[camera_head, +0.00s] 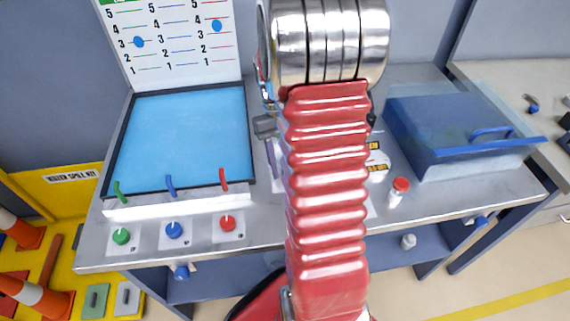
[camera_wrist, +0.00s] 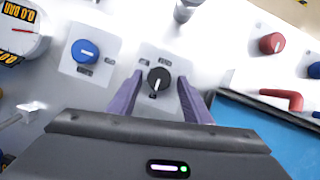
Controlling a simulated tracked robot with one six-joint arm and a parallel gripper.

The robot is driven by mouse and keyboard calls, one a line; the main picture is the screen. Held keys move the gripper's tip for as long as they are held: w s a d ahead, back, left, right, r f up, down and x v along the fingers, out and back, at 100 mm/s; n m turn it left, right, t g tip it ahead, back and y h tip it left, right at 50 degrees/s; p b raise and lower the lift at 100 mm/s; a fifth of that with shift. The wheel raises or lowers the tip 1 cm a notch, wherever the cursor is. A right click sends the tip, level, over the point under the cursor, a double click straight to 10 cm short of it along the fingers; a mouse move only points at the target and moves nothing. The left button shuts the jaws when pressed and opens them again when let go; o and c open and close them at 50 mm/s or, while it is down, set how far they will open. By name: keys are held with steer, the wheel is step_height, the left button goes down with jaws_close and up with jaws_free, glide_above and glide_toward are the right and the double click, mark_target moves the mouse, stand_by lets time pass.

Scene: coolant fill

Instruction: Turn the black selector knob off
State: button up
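The black selector knob (camera_wrist: 159,79) sits on a light plate with small dark labels in the wrist view. A white pointer mark shows on its lower side, toward a label below it. My gripper (camera_wrist: 158,88) is open, with one purple finger on each side of the knob. I cannot tell whether the fingers touch it; a gap seems to show on both sides. In the head view my red-sleeved arm hides the black knob, and only part of a gripper finger (camera_head: 273,157) shows left of the arm.
A blue knob (camera_wrist: 85,51) on its own plate and a gauge (camera_wrist: 20,30) lie left of the black knob. A red knob (camera_wrist: 272,43) and a red spout (camera_wrist: 282,98) are at right. The head view shows a blue tank (camera_head: 182,140), a blue-lidded box (camera_head: 450,130) and a red-capped bottle (camera_head: 398,192).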

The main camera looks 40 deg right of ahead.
stand_by(0.3)
steer(key=v, duration=1.3)
steer(key=shift+w+d+r, duration=0.1)
steer(key=shift+w+r, duration=0.1)
steer(key=shift+r, duration=0.05)
steer(key=s+a+r+n+t, duration=0.1)
steer(key=s+a+t, duration=0.2)
steer(key=a, duration=0.5)
steer(key=s+a+r+n+t+h, duration=0.1)
steer(key=s+a+n+t, duration=0.1)
steer(key=a, duration=0.7)
steer(key=s+a+r+n+t, duration=0.1)
steer(key=s+a+t, duration=0.3)
steer(key=a, duration=0.4)
steer(key=shift+s+a+r+t+h, duration=0.3)
steer(key=shift+s+a, duration=0.05)
steer(key=shift+s, duration=0.15)
